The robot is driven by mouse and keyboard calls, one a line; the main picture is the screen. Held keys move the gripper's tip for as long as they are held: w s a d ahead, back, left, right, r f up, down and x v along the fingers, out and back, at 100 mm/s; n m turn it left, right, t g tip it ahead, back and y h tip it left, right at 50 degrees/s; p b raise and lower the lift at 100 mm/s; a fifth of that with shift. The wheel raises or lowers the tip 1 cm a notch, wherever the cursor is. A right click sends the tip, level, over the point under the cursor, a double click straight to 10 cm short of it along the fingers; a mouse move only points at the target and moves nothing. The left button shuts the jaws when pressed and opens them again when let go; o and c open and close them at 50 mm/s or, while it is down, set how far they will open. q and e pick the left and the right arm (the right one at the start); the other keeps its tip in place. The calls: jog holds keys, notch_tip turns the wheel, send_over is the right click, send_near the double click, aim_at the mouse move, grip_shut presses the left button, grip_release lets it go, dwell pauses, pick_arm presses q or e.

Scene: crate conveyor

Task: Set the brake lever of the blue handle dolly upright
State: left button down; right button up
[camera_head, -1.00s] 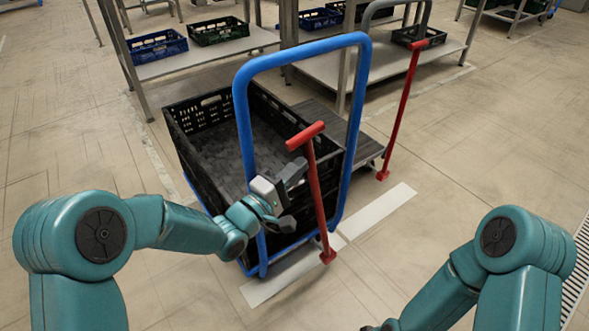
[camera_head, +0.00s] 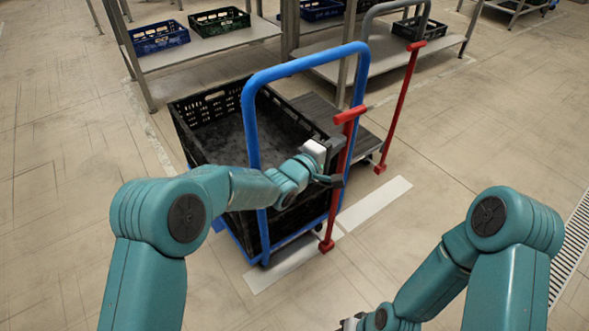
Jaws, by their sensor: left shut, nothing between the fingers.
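The blue handle (camera_head: 249,120) is a tall blue hoop on a dolly that carries a black crate (camera_head: 185,135). Its red brake lever (camera_head: 335,205) stands at the near right side, with a T-shaped grip on top. It runs nearly parallel to the hoop's right post and looks about upright. My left gripper (camera_head: 333,166) is shut and empty at the lever's upper shaft, on its left side. Whether it touches the shaft I cannot tell. My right gripper (camera_head: 350,322) barely shows at the bottom edge; its fingers are mostly cut off.
A second dolly with a grey handle (camera_head: 366,18) and its own red lever (camera_head: 398,110) stands just behind to the right. The floor at the right is clear.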

pick_arm(q)
jog(key=shift+d+r, duration=0.3)
jog(key=shift+r, duration=0.15)
jog(key=p+v, duration=0.3)
jog(key=v, duration=1.3)
jog(key=shift+a+f, duration=0.45)
jog(key=shift+a, duration=0.05)
jog(key=shift+s, duration=0.15)
